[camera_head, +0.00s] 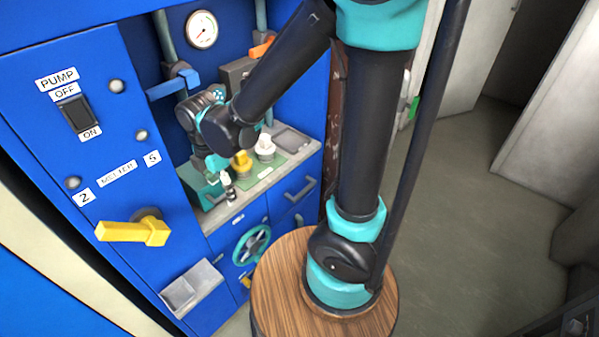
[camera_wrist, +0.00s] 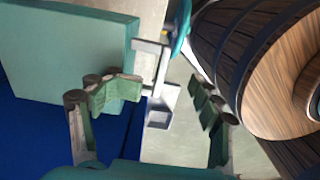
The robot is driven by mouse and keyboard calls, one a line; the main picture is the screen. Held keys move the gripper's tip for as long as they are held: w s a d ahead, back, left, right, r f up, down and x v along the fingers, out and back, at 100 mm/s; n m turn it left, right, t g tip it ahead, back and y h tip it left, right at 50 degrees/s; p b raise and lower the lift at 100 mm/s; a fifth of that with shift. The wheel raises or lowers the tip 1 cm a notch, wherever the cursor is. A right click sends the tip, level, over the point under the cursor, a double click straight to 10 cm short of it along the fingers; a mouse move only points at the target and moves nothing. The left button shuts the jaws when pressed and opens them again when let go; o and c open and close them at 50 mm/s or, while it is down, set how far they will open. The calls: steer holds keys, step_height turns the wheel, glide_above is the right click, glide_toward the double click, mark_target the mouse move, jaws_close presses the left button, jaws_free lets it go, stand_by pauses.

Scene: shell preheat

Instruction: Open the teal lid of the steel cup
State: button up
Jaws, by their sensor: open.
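My gripper (camera_wrist: 166,92) is open in the wrist view, its two green-padded fingers spread apart. A grey bracket-like piece (camera_wrist: 161,106) shows between the fingers; I cannot tell whether they touch it or what it belongs to. A large flat teal block (camera_wrist: 62,50) fills the upper left, beside the left finger. In the head view a teal box-like thing (camera_head: 203,194) sits at the left end of the counter, under my wrist. I cannot tell whether either teal thing is the lid. No steel cup shows clearly; my arm covers part of the counter.
The grey counter (camera_head: 222,215) carries a yellow-topped item (camera_head: 242,163) and a white-topped item (camera_head: 265,148). The blue cabinet (camera_head: 110,185) has a yellow lever (camera_head: 132,232), a teal handwheel (camera_head: 251,246) and grey drawer handles. Floor to the right is clear.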

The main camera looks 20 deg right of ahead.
steer(key=shift+s+d+r, duration=0.1)
steer(key=shift+s+r, duration=0.05)
steer(key=shift+r, duration=0.35)
steer(key=shift+c, duration=1.3)
step_height(320, 180, up, 11)
steer(key=d+f+m+t, duration=0.2)
steer(key=d+f+m, duration=0.3)
steer(key=d+m, duration=0.6)
steer(key=d+f+m+t, duration=0.1)
steer(key=d+f+m, duration=0.5)
steer(key=d+m, duration=0.4)
steer(key=shift+w+d+f+m+t, duration=0.3)
steer(key=shift+w+d+m+t, duration=0.15)
steer(key=shift+d, duration=0.2)
